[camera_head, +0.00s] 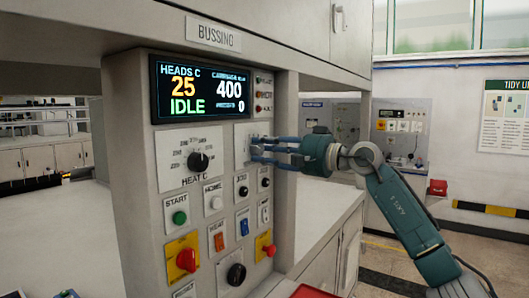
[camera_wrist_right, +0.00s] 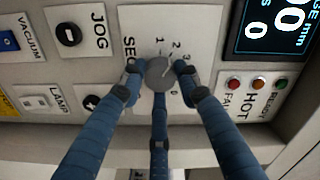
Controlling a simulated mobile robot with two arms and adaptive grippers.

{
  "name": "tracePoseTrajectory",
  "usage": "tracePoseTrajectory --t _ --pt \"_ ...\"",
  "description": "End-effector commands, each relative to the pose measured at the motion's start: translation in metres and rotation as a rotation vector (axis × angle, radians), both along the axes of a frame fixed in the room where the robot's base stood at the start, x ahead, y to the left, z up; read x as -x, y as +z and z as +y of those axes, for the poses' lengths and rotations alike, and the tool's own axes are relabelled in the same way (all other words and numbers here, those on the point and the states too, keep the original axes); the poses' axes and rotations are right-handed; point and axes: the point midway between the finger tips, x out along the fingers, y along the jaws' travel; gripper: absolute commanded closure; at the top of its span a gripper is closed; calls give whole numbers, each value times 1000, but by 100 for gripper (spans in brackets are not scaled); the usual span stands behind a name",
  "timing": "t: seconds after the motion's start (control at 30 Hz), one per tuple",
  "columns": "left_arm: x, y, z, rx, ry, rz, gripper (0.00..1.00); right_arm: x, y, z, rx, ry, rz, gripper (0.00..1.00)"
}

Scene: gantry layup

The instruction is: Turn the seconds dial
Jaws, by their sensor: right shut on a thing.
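The seconds dial (camera_wrist_right: 159,73) is a round grey knob on a white plate marked SEC, with numbers around it, in the right wrist view. My right gripper (camera_wrist_right: 158,76) has its blue fingers around the knob and is shut on it. In the head view my right gripper (camera_head: 256,148) reaches in from the right to the dial's plate (camera_head: 241,146), and its fingers hide the knob there. My left gripper is not in view.
The panel display (camera_head: 200,91) reads 25, IDLE, 400 and 0. The HEAT C dial (camera_head: 198,161), green START button (camera_head: 179,217), orange switch (camera_head: 219,241) and red emergency buttons (camera_head: 187,260) sit close below and left. Open floor lies to the right.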

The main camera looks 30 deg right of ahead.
Motion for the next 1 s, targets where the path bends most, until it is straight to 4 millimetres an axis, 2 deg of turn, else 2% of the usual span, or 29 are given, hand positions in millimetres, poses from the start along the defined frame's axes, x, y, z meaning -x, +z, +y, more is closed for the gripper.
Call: tracePoseTrajectory --t 0.57,0.6,0.67,0.7,1.0 --pt "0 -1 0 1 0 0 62 0 4 -2 30 -5 -20 94" --pt "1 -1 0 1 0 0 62 1 4 -2 29 -5 -21 64" --pt "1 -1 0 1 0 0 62 1 4 -2 29 -5 -21 52" --pt "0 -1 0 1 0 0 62 1 4 -2 30 -5 -20 50" --pt "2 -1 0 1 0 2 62 2 2 -2 30 -2 -16 50"
